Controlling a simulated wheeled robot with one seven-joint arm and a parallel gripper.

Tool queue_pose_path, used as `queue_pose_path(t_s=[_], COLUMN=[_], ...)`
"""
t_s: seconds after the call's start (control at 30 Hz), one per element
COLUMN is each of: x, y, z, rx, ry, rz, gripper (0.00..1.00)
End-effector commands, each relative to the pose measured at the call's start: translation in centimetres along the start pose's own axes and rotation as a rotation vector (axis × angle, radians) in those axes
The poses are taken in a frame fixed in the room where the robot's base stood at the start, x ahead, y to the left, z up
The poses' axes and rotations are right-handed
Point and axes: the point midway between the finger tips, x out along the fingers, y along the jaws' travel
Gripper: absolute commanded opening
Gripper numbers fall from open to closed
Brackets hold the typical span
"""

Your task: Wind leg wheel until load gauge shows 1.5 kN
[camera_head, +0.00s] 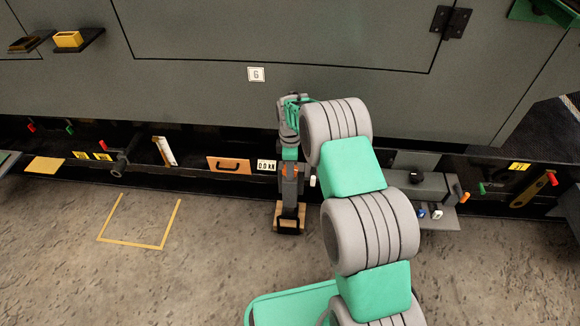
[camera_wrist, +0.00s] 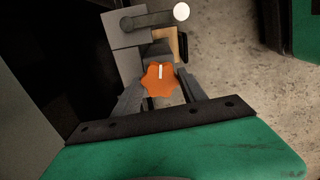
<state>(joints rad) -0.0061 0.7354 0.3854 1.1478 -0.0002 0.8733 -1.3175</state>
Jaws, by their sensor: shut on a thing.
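The leg wheel is an orange star-shaped knob (camera_wrist: 159,80) with a white mark at its top, in the wrist view. My gripper (camera_wrist: 160,96) has its two dark fingers on either side of the knob, shut on it. In the head view my gripper (camera_head: 289,145) points down at the leg (camera_head: 290,212), below the cabinet's lower edge; a little orange shows there. The leg stands on a wooden block (camera_head: 281,221). The load gauge (camera_head: 266,165), a small white display just left of the leg, appears to read 0.0 kN.
A crank arm with a white ball (camera_wrist: 181,12) is close beyond the knob. A grey shelf (camera_head: 436,216) is at the right. A yellow outline (camera_head: 133,243) marks clear floor at the left.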

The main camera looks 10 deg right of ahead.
Motion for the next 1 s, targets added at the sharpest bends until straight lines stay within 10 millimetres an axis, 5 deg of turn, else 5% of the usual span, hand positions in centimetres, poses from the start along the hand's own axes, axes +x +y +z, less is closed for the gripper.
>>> queue_pose_path(t_s=[1.0], x=[-0.10], y=[0.04], z=[0.01], rx=[0.629], ry=[0.001], rz=[0.002], gripper=[0.09])
